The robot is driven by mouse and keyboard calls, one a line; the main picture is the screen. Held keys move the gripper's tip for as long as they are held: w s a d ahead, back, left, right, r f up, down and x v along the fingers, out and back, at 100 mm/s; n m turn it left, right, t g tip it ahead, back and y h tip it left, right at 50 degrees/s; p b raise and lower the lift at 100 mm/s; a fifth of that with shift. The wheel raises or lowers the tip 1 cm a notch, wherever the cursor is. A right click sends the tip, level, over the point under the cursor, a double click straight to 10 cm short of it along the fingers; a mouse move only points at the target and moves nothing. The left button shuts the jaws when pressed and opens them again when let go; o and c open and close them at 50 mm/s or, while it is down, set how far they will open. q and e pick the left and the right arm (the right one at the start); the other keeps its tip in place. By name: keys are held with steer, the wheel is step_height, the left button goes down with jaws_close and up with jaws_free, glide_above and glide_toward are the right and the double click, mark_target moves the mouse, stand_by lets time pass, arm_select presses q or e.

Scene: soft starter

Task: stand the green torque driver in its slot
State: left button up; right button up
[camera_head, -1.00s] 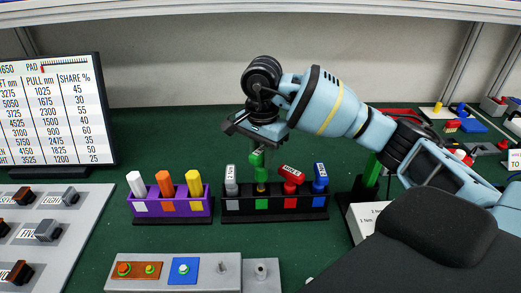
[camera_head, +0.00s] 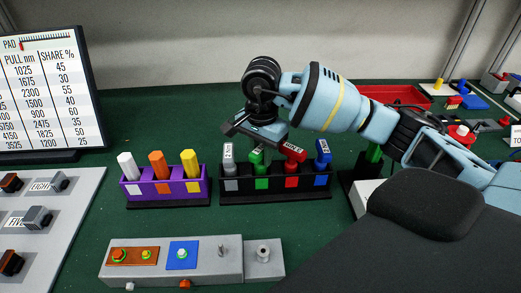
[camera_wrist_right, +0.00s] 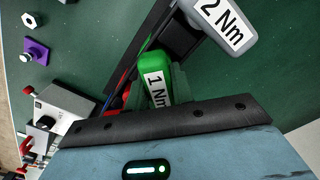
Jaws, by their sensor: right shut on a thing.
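The green torque driver (camera_head: 257,157) stands at the green-marked slot of the black rack (camera_head: 229,197), its handle top about level with its neighbours. Its shaft is not visible. My right gripper (camera_head: 258,139) is above the rack, pointing down, shut on the green handle. In the right wrist view, the green driver (camera_wrist_right: 155,75), labelled 1 Nm, sits between the fingers (camera_wrist_right: 157,92). Whether it is fully down in the slot is hard to tell. My left gripper is in neither view.
Grey (camera_head: 229,157), red (camera_head: 292,154) and blue (camera_head: 323,152) drivers stand close by in the same rack. A purple rack (camera_head: 168,203) with white, orange and yellow pieces is to the left. A grey fixture block (camera_head: 205,273) lies in front, with green mat between.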

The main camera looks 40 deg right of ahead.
steer(key=shift+f, duration=0.25)
stand_by(0.7)
steer(key=o, duration=1)
steer(key=shift+o, duration=0.2)
step_height(320, 180, up, 8)
steer(key=shift+f, duration=0.1)
steer(key=shift+s+f, duration=0.1)
